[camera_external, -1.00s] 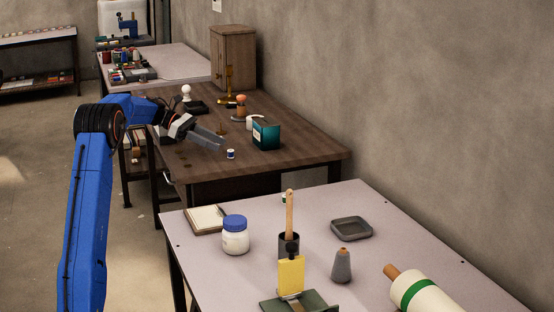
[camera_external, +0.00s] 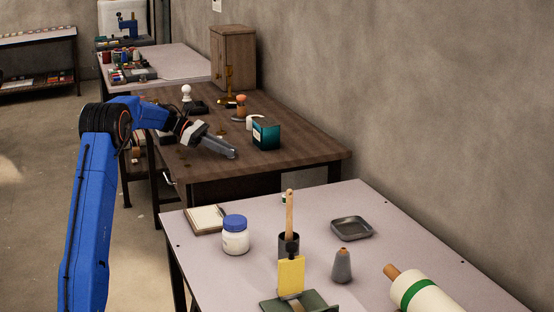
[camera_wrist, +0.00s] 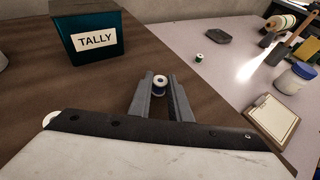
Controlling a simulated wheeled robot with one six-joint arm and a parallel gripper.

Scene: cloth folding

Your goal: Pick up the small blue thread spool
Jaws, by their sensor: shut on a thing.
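The small blue thread spool (camera_wrist: 159,88) has a pale top with a dark hole and sits between the two fingertips in the wrist view. My gripper (camera_wrist: 160,84) is shut on it, one grey finger on each side. In the external view my gripper (camera_external: 233,153) is low over the brown table (camera_external: 310,145), near its front edge, and the fingers hide the spool there. I cannot tell whether the spool still touches the table.
A teal box labelled TALLY (camera_wrist: 88,32) stands close by, left of the gripper in the wrist view. A green spool (camera_wrist: 199,58), white jar (camera_wrist: 296,80) and clipboard (camera_wrist: 273,115) are on the pale table. A brush (camera_external: 241,105) stands farther back on the brown table.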

